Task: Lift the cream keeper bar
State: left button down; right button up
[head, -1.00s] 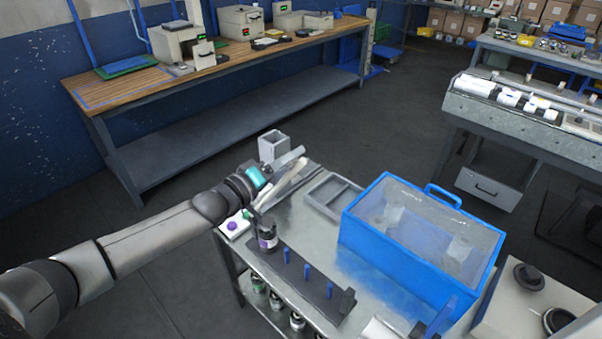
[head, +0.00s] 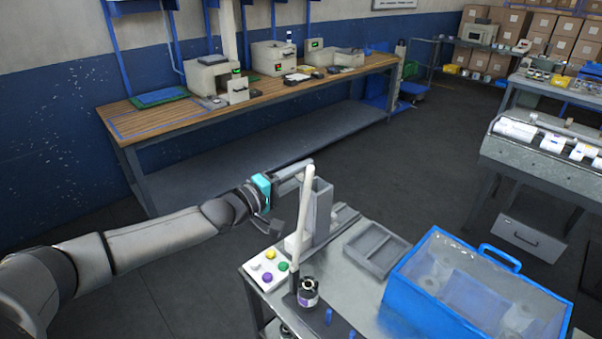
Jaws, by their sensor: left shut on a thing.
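The cream keeper bar (head: 302,222) stands nearly upright, leaning slightly, with its top end beside my left fingers. My left gripper (head: 299,180) is shut on it near its upper end. The bar's lower end reaches down beside a dark bottle-like part (head: 307,292) on the steel bench; I cannot tell whether it touches anything there. My right gripper is not in view.
A grey square post (head: 318,210) stands just behind the bar. A button box (head: 268,268) is left of it. A grey tray (head: 377,251) and a blue clear-topped box (head: 475,290) lie to the right. Open floor lies behind the bench.

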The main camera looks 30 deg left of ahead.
pick_arm(q)
jog(key=c, duration=0.6)
grip_release()
jog(key=shift+o, duration=0.2)
jog(key=shift+s, duration=0.1)
jog(key=p+v, duration=0.2)
jog(key=v, duration=1.3)
dwell(0.4)
